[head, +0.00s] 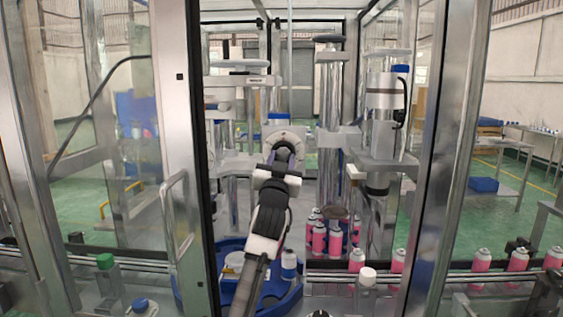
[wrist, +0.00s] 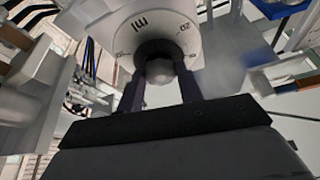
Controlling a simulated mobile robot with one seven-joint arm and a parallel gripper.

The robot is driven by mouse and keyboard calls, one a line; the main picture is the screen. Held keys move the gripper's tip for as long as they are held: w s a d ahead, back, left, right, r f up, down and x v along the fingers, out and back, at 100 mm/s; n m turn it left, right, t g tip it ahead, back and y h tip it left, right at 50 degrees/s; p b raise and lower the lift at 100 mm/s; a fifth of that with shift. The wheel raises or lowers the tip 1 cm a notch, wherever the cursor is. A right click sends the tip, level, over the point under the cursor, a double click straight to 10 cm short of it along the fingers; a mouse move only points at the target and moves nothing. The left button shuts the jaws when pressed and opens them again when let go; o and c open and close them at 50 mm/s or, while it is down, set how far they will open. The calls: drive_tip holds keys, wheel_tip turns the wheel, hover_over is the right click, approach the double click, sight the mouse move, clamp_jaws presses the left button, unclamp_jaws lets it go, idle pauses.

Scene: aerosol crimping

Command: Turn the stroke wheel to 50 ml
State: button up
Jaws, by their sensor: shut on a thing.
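The stroke wheel (wrist: 158,22) is a pale grey dial with dark markings around a round centre knob (wrist: 160,70). What looks like "ml" shows left of its top, and tilted digits, perhaps "20" or "50", show at its right. I cannot read the setting surely. My gripper (wrist: 162,84) is shut on the knob, with one dark finger on each side of it. In the head view the wheel (head: 284,131) faces me on the machine's middle column, and my gripper (head: 284,153) reaches up to it, hiding its lower part.
Metal door frames (head: 180,120) stand on both sides of my arm. Below is a blue round table (head: 285,303) with a blue-and-white bottle (head: 289,265). Several pink cans (head: 319,238) stand to the right. A grey press column (head: 380,140) stands right of the wheel.

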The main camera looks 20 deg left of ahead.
drive_tip(key=shift+f, duration=0.1)
drive_tip(key=shift+w+d+n+y+b, duration=0.15)
drive_tip(key=shift+n+y+b, duration=0.25)
drive_tip(key=shift+n, duration=0.5)
drive_tip(key=shift+s+d+n+y+b, duration=0.1)
drive_tip(key=shift+n+y+b, duration=0.3)
drive_tip(key=shift+n, duration=0.5)
drive_tip(key=shift+n+g+y+b, duration=0.25)
drive_tip(key=shift+n+g+y, duration=0.25)
drive_tip(key=shift+n, duration=0.65)
drive_tip(key=shift+n+g+y+b, duration=0.25)
drive_tip(key=shift+n+y, duration=0.45)
drive_tip(key=shift+n, duration=0.75)
drive_tip(key=o, duration=1)
drive_tip(key=b+v, duration=0.5)
drive_tip(key=v, duration=0.8)
drive_tip(key=shift+s+d+b, duration=0.25)
drive_tip(key=shift+s+b, duration=0.05)
drive_tip(key=shift+b, duration=0.05)
